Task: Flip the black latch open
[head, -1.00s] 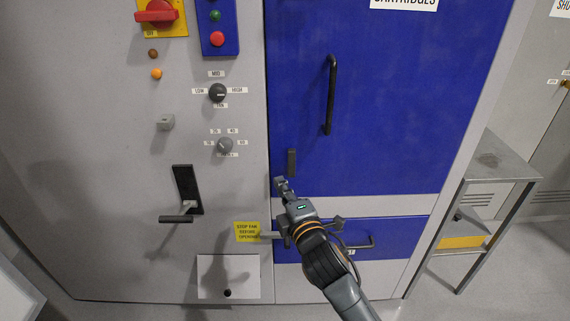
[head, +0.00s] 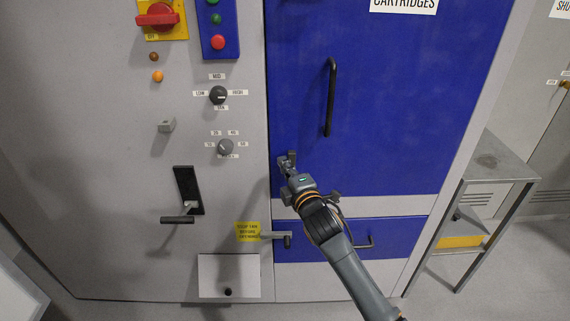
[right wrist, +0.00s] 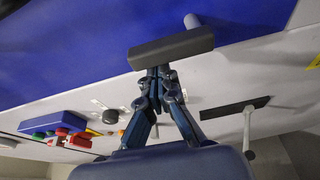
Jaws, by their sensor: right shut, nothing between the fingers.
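The black latch (head: 292,156) is a short dark bar at the left edge of the big blue door (head: 390,110) in the head view. It stands upright there, and my right gripper partly covers it. In the right wrist view the latch (right wrist: 172,48) is a dark bar across the top middle. My right gripper (head: 286,161) is shut and empty, with its fingertips at the latch. In the right wrist view its closed fingertips (right wrist: 155,72) are right at the bar's near edge; I cannot tell whether they touch. My left gripper is not in view.
A long black door handle (head: 330,97) is above right of my gripper. A grey lever (head: 275,236) sits below, beside a yellow label (head: 247,231). Knobs (head: 218,95) and a black-slotted lever (head: 178,219) are on the grey panel. A metal stand (head: 500,160) is at right.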

